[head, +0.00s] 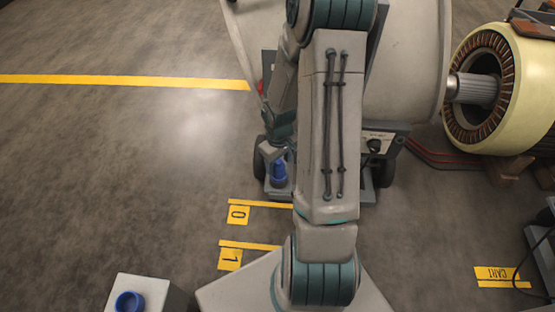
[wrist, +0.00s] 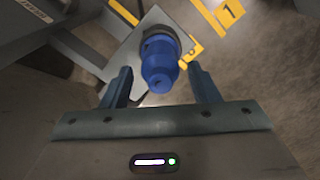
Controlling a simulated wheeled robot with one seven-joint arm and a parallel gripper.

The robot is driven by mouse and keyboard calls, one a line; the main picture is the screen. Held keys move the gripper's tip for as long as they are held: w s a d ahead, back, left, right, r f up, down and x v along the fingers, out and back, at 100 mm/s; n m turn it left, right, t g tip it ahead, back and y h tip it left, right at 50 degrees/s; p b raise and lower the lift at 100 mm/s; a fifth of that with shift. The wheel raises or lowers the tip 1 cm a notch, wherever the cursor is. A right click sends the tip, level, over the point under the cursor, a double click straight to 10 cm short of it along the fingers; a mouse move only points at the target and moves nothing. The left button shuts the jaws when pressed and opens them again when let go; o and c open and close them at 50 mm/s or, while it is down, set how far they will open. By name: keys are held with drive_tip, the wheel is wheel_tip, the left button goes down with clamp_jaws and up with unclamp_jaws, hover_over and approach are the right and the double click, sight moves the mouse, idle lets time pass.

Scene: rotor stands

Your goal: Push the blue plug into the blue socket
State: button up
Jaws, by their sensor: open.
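The blue plug (head: 279,172) stands on the grey plate of a wheeled stand, left of my arm in the head view. In the wrist view the plug (wrist: 160,66) shows close up, with its narrow end toward me and a dark ring at its far end. My gripper (wrist: 160,72) is open, with one finger to each side of the plug and visible gaps between. In the head view my gripper is at the plug, partly covered by my arm. The blue socket (head: 130,302) sits on a pale box at the bottom left, its round opening facing up.
The wheeled stand (head: 366,193) carries a large pale housing (head: 405,60). A rotor (head: 500,88) lies at the right on wooden blocks. Yellow floor markings (head: 237,214) lie left of my arm. The floor at left is clear.

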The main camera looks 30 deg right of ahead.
drive_tip(key=shift+f, duration=0.1)
drive_tip(key=c, duration=0.8)
drive_tip(key=shift+s+r+p, duration=0.1)
drive_tip(key=shift+r+p, duration=3.4)
drive_tip(key=shift+r, duration=0.3)
